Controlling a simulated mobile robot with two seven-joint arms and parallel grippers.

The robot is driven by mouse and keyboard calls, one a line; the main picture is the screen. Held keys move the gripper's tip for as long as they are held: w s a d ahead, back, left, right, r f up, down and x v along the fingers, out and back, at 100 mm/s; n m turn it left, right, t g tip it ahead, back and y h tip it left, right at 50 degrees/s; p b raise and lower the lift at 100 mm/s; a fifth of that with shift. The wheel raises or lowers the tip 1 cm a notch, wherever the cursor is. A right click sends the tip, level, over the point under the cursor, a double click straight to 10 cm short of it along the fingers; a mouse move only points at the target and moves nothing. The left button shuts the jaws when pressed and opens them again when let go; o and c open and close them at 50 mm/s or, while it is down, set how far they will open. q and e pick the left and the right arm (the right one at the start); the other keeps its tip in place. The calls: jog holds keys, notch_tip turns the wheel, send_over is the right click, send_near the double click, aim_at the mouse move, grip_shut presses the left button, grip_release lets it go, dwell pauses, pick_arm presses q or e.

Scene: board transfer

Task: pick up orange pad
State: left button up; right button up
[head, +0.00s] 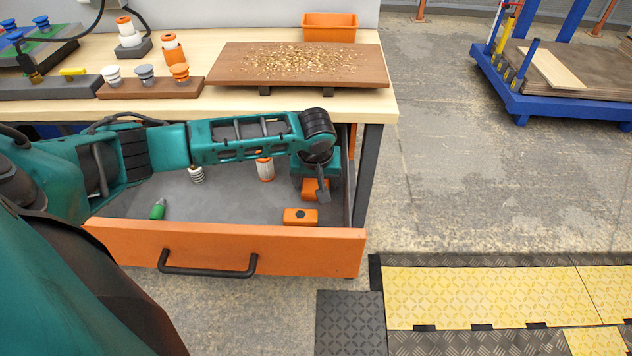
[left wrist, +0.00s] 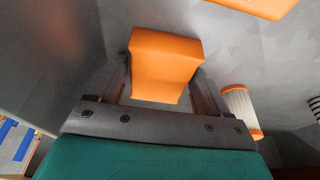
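An orange pad (head: 309,189) lies in the open drawer (head: 230,243), partly hidden by my left gripper (head: 323,190). In the left wrist view the orange pad (left wrist: 165,60) lies between the two fingers of the left gripper (left wrist: 162,85). The fingers are spread, one on each side of the pad's near end, with a narrow gap showing at the left. A second orange pad (head: 300,217) with a dark spot on top lies nearer the drawer front. Its edge shows at the top of the left wrist view (left wrist: 262,6). My right gripper is not in view.
An orange-and-white cylinder (head: 265,170), a ribbed white piece (head: 196,174) and a green piece (head: 158,209) are also in the drawer. The workbench (head: 225,105) overhangs the drawer's back. A brown board (head: 230,68) with scattered bits lies on it.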

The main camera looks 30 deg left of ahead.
aim_at(316, 180)
pick_arm(q)
jog(key=c, duration=0.6)
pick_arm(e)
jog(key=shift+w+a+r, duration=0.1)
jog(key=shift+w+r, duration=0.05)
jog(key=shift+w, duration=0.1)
pick_arm(q)
jog(key=shift+b, duration=0.3)
notch_tip(316, 180, up, 20)
jog(key=p, duration=0.4)
jog(key=shift+r, duration=0.25)
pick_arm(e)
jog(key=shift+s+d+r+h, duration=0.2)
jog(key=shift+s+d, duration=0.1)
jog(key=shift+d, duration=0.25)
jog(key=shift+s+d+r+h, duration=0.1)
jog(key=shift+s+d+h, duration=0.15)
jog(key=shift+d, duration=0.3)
pick_arm(q)
jog(key=o, duration=0.5)
jog(key=c, duration=0.4)
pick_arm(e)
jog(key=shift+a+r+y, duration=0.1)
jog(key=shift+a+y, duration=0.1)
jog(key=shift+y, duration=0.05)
